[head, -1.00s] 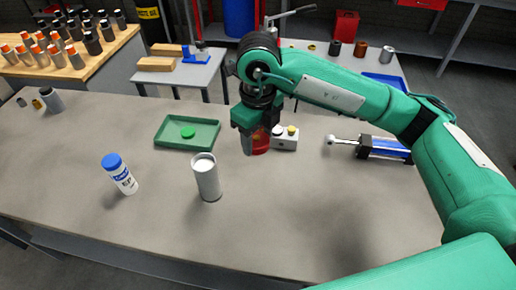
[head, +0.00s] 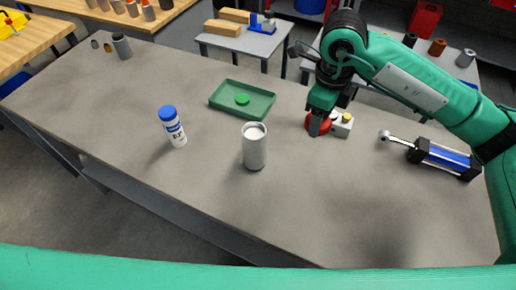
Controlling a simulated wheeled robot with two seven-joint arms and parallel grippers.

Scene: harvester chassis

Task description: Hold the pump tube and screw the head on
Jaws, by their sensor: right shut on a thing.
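The pump tube (head: 254,152) is a light grey, upright cylinder with a pale top, standing on the middle of the workbench. My right gripper (head: 317,127) points down to the right of the tube and is shut on the red pump head (head: 325,123), a rounded piece partly hidden by the fingers. The head is apart from the tube. Whether it touches the bench is unclear. My left gripper is out of view; a green arm link of mine spans the bottom edge.
A green tray (head: 263,107) with a green disc lies behind the tube. A blue-capped white bottle (head: 172,127) stands to the left. A small button box (head: 342,126) is just right of the gripper, and a blue cylinder actuator (head: 443,157) lies farther right. The front bench is clear.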

